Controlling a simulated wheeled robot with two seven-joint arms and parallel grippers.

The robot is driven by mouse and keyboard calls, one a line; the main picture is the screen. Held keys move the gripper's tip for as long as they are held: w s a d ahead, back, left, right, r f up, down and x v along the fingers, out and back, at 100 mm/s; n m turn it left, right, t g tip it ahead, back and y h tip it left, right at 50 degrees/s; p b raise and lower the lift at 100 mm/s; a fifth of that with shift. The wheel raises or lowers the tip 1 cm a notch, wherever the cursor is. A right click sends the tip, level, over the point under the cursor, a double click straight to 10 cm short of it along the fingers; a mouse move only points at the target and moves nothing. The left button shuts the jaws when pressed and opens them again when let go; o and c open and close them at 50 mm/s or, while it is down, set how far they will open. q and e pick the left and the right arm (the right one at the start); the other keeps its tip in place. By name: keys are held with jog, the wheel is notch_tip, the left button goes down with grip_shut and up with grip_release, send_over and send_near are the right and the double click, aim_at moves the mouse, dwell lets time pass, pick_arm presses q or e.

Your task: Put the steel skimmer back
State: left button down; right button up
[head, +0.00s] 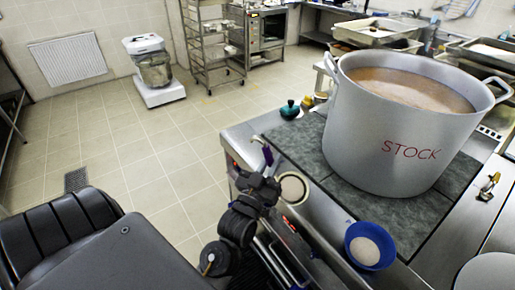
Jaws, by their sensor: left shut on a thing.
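My left gripper (268,175) is at the front left edge of the cooking counter. It is shut on the steel skimmer, whose purple handle (267,155) sticks up past the fingers with a thin metal end. A pale round disc (293,188) just right of the gripper looks like the skimmer's head; the fingers hide the join. I cannot tell whether the disc touches the counter. My right gripper is out of view.
A large stockpot (385,165) marked STOCK stands on the dark hob (305,145), right of the gripper. A blue bowl (369,246) sits in front of it. A teal lidded pot (290,110) is at the back left corner. The tiled floor (130,170) left is open.

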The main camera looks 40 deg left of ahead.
pick_arm(q)
jog(key=w+a+r+n+g+y+b, duration=0.2)
jog(key=w+a+r+n+g, duration=0.15)
jog(key=a, duration=0.55)
jog(key=w+a+r+n+g+y+b, duration=0.25)
jog(key=w+a, duration=0.25)
jog(key=a, duration=0.4)
jog(key=w+a+f+p, duration=0.2)
jog(key=w+a+f, duration=0.5)
jog(key=a+f, duration=0.4)
jog(key=shift+w+a+f+n, duration=0.25)
jog(key=shift+w+f+n, duration=0.15)
jog(key=shift+f, duration=0.55)
jog(key=c, duration=1.5)
grip_release()
jog(key=shift+s, duration=0.1)
jog(key=shift+o, duration=0.6)
